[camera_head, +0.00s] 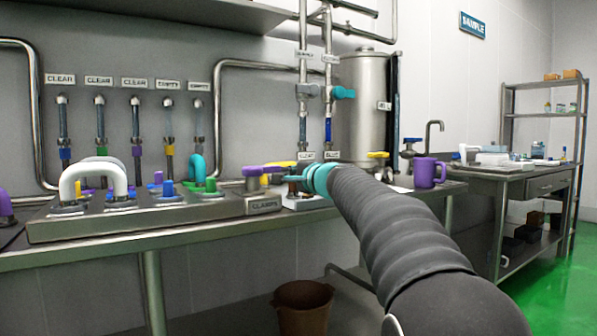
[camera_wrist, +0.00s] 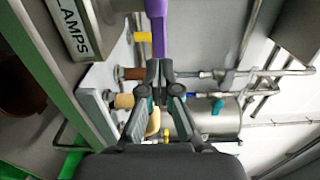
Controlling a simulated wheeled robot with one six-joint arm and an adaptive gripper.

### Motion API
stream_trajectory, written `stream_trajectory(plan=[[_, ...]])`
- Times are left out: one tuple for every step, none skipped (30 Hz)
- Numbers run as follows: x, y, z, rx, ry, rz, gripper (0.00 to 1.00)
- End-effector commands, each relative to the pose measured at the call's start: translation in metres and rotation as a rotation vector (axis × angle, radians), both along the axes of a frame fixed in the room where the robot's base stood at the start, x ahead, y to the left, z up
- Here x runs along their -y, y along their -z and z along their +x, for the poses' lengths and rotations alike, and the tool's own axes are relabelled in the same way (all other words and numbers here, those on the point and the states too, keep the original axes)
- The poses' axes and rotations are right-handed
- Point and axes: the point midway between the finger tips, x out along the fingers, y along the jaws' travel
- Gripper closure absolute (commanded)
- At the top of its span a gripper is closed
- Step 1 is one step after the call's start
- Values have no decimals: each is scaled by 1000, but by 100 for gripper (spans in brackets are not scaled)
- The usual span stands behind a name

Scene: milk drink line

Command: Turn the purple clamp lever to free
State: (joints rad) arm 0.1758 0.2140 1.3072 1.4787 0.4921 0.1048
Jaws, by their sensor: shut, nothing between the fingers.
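The purple clamp lever (camera_head: 252,171) sits on a post at the right end of the grey clamp block, whose label reads CLAMPS (camera_head: 264,206). In the wrist view the purple lever (camera_wrist: 158,28) comes from the top edge and its end is just in front of my fingertips. My gripper (camera_head: 291,179) is at the lever's right in the head view, mostly hidden by my arm. In the wrist view my gripper (camera_wrist: 159,70) has its fingertips together and holds nothing. I cannot tell whether they touch the lever.
A yellow lever (camera_head: 280,166) is close behind. A purple mug (camera_head: 428,172) stands on the bench to the right. A brown bin (camera_head: 304,305) is below the bench.

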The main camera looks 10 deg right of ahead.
Motion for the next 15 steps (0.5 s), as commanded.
stream_trajectory(plan=[[-4, -2, 10, -2, -2, -1, 100], [-5, -2, 14, -1, -2, 0, 100], [-7, -1, 21, -2, -2, -1, 100], [-8, -2, 25, -1, -1, 0, 100], [-10, -2, 29, -1, -1, 0, 100], [-12, -1, 34, -1, -1, 0, 100], [-13, -2, 37, -1, -2, 0, 100], [-14, -1, 40, -1, -1, 0, 100], [-14, -1, 43, -1, -1, 0, 100], [-15, -1, 46, 0, -1, 0, 100], [-16, -1, 47, 0, -1, 0, 100], [-16, -1, 49, 0, -1, 0, 100], [-17, -1, 50, 0, -1, 0, 100], [-17, 0, 51, 0, -1, 0, 100], [-17, 0, 52, 0, -1, 0, 100]])
